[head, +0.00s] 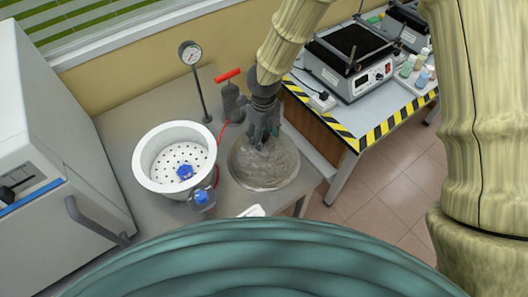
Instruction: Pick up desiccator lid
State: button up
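The desiccator lid (264,172) is a greyish, see-through dome to the right of the white desiccator bowl (143,163). I cannot tell whether it rests on the grey bench or hangs just above it. My gripper (263,141) points down at the top of the lid, with its dark fingers around where the knob would be. The fingers and the lid's top overlap, so the knob is hidden and the grip is unclear. The bowl is open at the top and shows a white plate with holes and a small blue-capped item (185,172) on it.
A blue-topped glass piece (201,197) is at the bowl's front right. A gauge on a stand (191,54) and a dark pump-like device with a red handle (231,96) stand behind. A white cabinet (45,150) is left. A striped-edge table (385,118) holds equipment at right.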

grip_shut()
jog(key=shift+r, duration=0.1)
